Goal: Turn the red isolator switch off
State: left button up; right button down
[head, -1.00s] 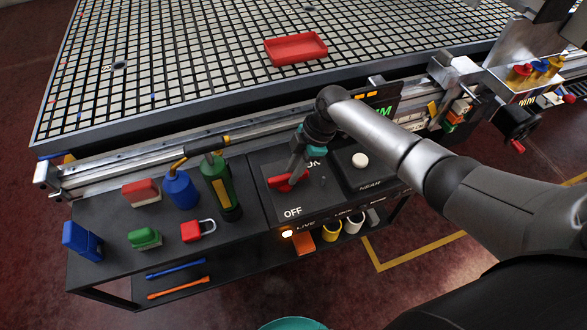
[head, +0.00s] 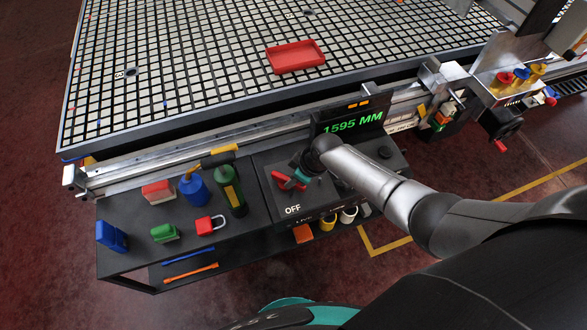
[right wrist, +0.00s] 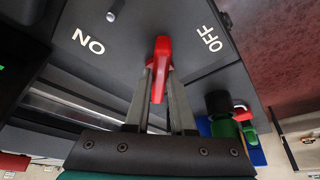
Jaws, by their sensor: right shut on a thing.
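The red isolator switch (head: 281,179) sits on the dark panel at the table's front edge, just above the white OFF label (head: 293,210). In the right wrist view its red handle (right wrist: 160,62) stands between the ON label (right wrist: 88,41) and the OFF label (right wrist: 209,39). My right gripper (head: 296,179) is at the switch, with its fingers shut on the red handle; the wrist view shows one finger on each side. The gripper hides part of the switch and panel in the head view. My left gripper is not in view.
A green bottle (head: 229,190), blue can (head: 194,190), red padlock (head: 210,225) and several coloured blocks stand left of the panel. A display (head: 352,122) reading 1595 MM is behind it. A red tray (head: 295,57) lies on the grid table (head: 180,75).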

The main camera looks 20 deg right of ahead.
jog(key=m+p, duration=0.1)
jog(key=m+h+p, duration=0.1)
jog(key=m, duration=0.1)
jog(key=a+m+p, duration=0.1)
jog(key=shift+s+r+m+t+h, duration=0.15)
jog(key=shift+s+m+t+h, duration=0.15)
jog(key=shift+t, duration=0.1)
jog(key=shift+a+m+h+p, duration=0.15)
jog(key=shift+m+h+p, duration=0.25)
jog(key=shift+m, duration=0.55)
jog(key=shift+a+m+h+p, duration=0.15)
jog(key=shift+m+h+p, duration=0.25)
jog(key=shift+m, duration=0.55)
jog(key=shift+s, duration=0.1)
jog(key=c, duration=0.8)
grip_release()
jog(key=shift+o, duration=0.2)
